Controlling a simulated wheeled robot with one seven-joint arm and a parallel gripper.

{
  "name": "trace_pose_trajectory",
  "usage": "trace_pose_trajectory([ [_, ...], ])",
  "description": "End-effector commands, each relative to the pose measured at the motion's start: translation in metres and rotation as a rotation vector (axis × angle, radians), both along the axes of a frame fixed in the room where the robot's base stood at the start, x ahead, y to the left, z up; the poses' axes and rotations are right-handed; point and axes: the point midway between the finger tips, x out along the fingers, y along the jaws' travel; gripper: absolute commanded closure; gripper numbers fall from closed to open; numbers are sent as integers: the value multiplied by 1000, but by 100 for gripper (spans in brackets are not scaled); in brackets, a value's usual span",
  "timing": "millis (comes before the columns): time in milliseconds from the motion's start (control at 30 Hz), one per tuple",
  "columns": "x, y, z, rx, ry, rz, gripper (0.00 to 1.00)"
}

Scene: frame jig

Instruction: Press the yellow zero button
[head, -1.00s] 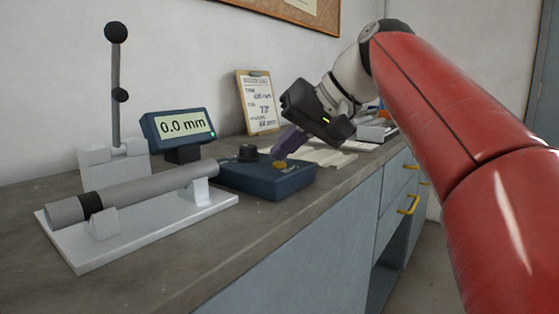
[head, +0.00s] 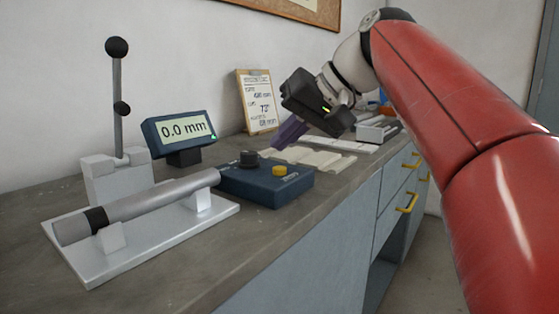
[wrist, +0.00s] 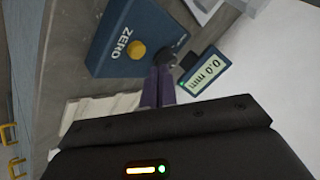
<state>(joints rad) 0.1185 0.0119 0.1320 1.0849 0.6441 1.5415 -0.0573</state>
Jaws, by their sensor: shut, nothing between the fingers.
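The yellow zero button (head: 279,171) sits on top of the dark blue control box (head: 262,190), beside a black knob (head: 248,157). It shows fully in the wrist view (wrist: 136,50), next to the word ZERO. My gripper (head: 277,146) is shut and empty, with its purple fingers tilted downward. In the head view the fingertips are above and behind the button, apart from it. In the wrist view the fingers (wrist: 160,72) point toward the box, beside the button and near the knob. The display (head: 180,131) reads 0.0 mm; it also shows in the wrist view (wrist: 206,76).
A grey frame jig with a tall lever (head: 117,100) and a bar (head: 140,205) stands at the left of the bench. A clipboard (head: 256,100) leans on the wall. Pale parts (head: 315,158) lie behind the box. The bench front (head: 150,270) is clear.

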Motion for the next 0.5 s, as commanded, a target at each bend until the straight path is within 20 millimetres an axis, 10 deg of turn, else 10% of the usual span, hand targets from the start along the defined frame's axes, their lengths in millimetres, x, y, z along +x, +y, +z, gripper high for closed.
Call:
trace_pose_trajectory([
  [500, 0, 0, 37, 0, 0, 0, 100],
])
